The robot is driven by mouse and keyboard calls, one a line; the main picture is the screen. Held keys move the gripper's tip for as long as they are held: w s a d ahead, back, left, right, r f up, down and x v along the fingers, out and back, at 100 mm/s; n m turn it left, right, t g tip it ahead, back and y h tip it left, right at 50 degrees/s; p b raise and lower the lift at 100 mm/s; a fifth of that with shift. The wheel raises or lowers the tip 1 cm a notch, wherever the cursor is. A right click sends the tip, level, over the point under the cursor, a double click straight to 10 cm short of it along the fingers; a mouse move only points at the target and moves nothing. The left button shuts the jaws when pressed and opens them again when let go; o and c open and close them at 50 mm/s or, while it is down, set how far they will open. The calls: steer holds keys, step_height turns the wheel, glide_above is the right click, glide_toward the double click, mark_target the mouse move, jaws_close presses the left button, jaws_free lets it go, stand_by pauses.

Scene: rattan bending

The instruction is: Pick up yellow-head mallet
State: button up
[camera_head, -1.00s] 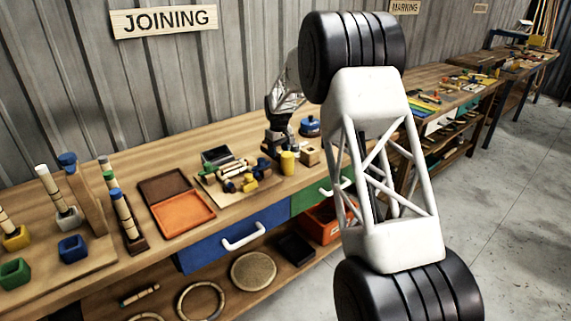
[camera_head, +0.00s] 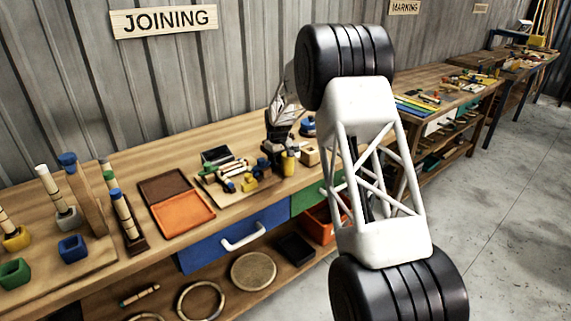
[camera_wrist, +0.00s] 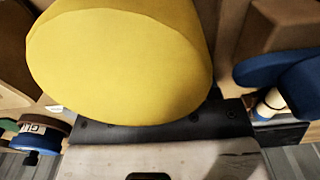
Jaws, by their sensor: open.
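The yellow head (camera_wrist: 120,65), a smooth rounded cylinder, fills the upper middle of the wrist view, very close to the camera. In the head view a small yellow cylinder (camera_head: 288,164) stands on the bench, at the lower right of my gripper (camera_head: 276,148); I take it to be the same piece. No handle of the mallet can be made out. My gripper is open, low over the bench, pointing down. Its fingertips are hidden behind the yellow head in the wrist view, so I cannot tell whether they touch it.
A blue-headed piece (camera_wrist: 290,80) lies close by at right in the wrist view. A blue glue jar (camera_wrist: 40,137) and a wooden block (camera_head: 310,156) are near. A tray of parts (camera_head: 225,188) lies left. An orange tray (camera_head: 183,214) is farther left.

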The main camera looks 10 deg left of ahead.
stand_by(0.4)
jaws_close()
steer(key=shift+r, duration=0.1)
steer(key=shift+r, duration=4.9)
steer(key=s+a+r+m, duration=0.1)
steer(key=s+a+m, duration=0.3)
steer(key=a+m, duration=0.2)
steer(key=s+a+r+m, duration=0.2)
steer(key=s+a+m, duration=0.3)
steer(key=a, duration=0.5)
steer(key=shift+s+a+m, duration=0.2)
steer(key=shift+a+m, duration=0.15)
steer(key=shift+m, duration=0.95)
